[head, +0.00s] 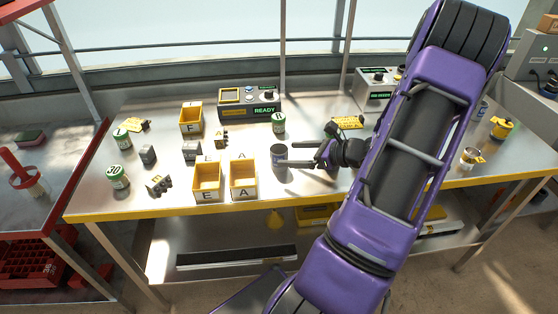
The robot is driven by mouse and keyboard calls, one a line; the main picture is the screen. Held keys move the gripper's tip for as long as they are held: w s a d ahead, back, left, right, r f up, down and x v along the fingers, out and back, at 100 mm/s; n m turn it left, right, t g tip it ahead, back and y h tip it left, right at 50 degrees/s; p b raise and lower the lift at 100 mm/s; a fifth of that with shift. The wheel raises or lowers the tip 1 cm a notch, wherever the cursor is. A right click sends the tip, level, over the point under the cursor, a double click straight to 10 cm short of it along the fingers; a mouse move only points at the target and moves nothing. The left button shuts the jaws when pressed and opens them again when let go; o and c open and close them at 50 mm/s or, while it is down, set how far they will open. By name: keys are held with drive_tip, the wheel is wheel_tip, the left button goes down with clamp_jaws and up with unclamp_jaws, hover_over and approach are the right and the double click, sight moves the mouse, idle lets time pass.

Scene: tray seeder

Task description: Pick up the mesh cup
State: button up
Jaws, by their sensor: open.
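A dark grey cylindrical cup (278,158), which appears to be the mesh cup, stands upright on the steel table, right of the yellow bins. My gripper (288,154) reaches in from the right with its two fingers pointing left. The fingers are apart, and their tips are at the cup's right side. I cannot tell whether they touch the cup or pass around it. My purple arm covers the table to the right of the gripper.
Two yellow bins marked E (207,196) and A (243,194) stand left of the cup, near the table's front edge. A green-white can (279,123) stands behind it. A control box reading READY (249,101) is at the back. Several small parts lie further left.

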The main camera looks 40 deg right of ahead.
sight(287, 156)
drive_tip(key=x, duration=0.5)
drive_tip(key=shift+w+f+b, duration=0.15)
drive_tip(key=shift+f+b, duration=0.2)
drive_tip(key=shift+f, duration=0.15)
drive_tip(key=c, duration=1.4)
